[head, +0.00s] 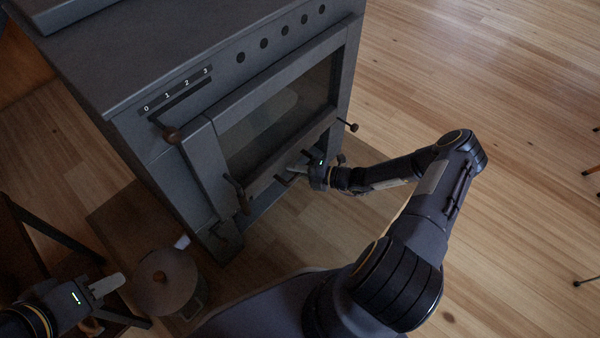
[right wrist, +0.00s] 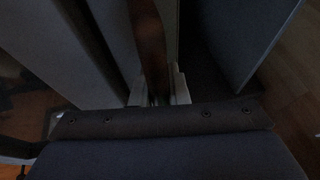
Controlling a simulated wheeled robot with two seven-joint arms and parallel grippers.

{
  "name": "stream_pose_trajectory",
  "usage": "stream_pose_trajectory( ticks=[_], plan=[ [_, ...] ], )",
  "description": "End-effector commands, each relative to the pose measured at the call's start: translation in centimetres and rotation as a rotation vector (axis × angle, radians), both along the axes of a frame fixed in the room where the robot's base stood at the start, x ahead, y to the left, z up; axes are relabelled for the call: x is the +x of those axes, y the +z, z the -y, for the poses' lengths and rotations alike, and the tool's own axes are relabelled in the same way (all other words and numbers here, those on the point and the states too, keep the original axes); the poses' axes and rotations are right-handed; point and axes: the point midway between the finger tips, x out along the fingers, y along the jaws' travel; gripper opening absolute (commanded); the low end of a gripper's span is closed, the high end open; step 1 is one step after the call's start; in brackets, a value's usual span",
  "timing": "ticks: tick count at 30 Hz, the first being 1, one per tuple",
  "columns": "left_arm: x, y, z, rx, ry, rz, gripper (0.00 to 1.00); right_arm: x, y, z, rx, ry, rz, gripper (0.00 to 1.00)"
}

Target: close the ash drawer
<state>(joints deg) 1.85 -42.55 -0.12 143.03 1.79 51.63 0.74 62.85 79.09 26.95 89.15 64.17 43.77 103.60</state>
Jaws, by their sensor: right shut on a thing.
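The dark grey stove (head: 165,75) stands at the upper left of the head view, with a glazed door (head: 280,118) in its front. My right gripper (head: 297,168) is at the stove's lower front, below the glass. In the right wrist view its fingers (right wrist: 158,95) are shut on a brown wooden handle (right wrist: 150,45). The ash drawer cannot be clearly made out in the head view, and how far it stands out is unclear. My left gripper (head: 108,285) is at the lower left, away from the stove; its jaw opening cannot be told.
A round lidded pot (head: 165,282) stands on the floor near the stove's front left corner, close to my left gripper. A dark-framed rack (head: 50,235) is at the left edge. Open plank floor (head: 510,130) lies to the right.

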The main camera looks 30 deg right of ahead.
Motion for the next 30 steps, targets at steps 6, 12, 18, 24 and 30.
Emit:
stream_pose_trajectory(
  ticks=[6,12,18,24,30],
  plan=[
    [0.0,0.0,0.0,0.000,0.000,0.000,0.36,0.5,0.3,-0.1,0.003,-0.004,0.008,0.23],
    [0.0,0.0,0.0,0.000,0.000,0.000,0.36,0.4,0.3,-0.1,0.004,-0.003,0.007,0.23],
    [0.0,0.9,0.0,0.000,0.000,0.000,0.36,-1.0,0.9,1.4,0.000,-0.005,0.005,0.23],
    [0.0,1.9,0.0,0.000,0.000,0.000,0.36,-3.5,1.5,3.9,-0.001,-0.007,0.003,0.23],
    [0.0,2.3,0.0,0.000,0.000,0.000,0.36,-5.0,1.7,5.4,0.001,-0.005,0.005,0.23]
  ],
)
